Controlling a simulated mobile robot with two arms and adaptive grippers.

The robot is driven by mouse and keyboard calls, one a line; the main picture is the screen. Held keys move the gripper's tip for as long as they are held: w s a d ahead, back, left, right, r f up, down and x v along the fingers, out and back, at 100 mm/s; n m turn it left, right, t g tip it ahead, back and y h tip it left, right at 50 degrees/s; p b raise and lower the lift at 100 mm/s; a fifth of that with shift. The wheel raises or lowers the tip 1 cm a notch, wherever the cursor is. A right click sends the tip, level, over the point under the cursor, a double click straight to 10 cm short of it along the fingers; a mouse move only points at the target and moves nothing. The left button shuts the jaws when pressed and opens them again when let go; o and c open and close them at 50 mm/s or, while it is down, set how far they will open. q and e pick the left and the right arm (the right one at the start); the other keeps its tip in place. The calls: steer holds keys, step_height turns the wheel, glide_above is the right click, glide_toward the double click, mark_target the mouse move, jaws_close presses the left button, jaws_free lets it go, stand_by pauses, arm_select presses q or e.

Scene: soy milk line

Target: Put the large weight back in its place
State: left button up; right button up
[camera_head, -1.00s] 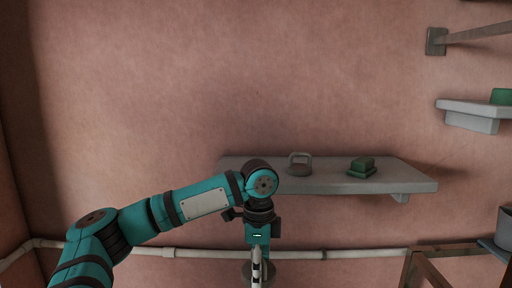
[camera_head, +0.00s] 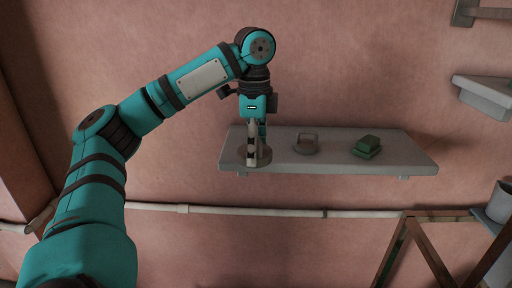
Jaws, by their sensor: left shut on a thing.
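My left gripper (camera_head: 253,148) points down over the left end of the grey wall shelf (camera_head: 335,166). My right gripper is not in view.
A green block-shaped object (camera_head: 367,147) sits further right on the shelf. Another shelf (camera_head: 486,95) is at the upper right. A white pipe (camera_head: 230,210) runs along the wall below. A wooden frame (camera_head: 412,245) and a grey container (camera_head: 500,203) are at the lower right.

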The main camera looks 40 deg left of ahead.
arm_select(q)
steer(key=w+a+p, duration=0.1)
steer(key=w+a, duration=0.1)
steer(key=w, duration=0.1)
steer(key=w+a+p, duration=0.2)
steer(key=w, duration=0.1)
steer(key=w+a+p, duration=0.1)
steer(key=w+a, duration=0.1)
steer(key=a, duration=0.1)
steer(key=shift+w+a+f, duration=0.1)
steer(key=shift+w+f, duration=0.15)
steer(key=shift+w, duration=0.15)
steer(key=shift+w+a+f+p, duration=0.3)
steer(key=shift+w+a+p, duration=0.2)
steer(key=shift+w, duration=0.1)
steer(key=shift+w+a, duration=0.15)
steer(key=shift+w, duration=0.05)
steer(key=shift+a+f+p, duration=0.1)
steer(key=shift+f+p, duration=0.2)
steer(key=shift+p, duration=0.3)
step_height(320, 180, down, 2)
steer(key=shift+f+p, duration=0.1)
steer(key=shift+p, duration=0.5)
steer(key=shift+f, duration=0.4)
steer(key=shift+f, duration=0.1)
steer(key=o, duration=1.3)
steer(key=shift+f, duration=0.1)
steer(key=o, duration=0.4)
steer(key=shift+s, duration=0.1)
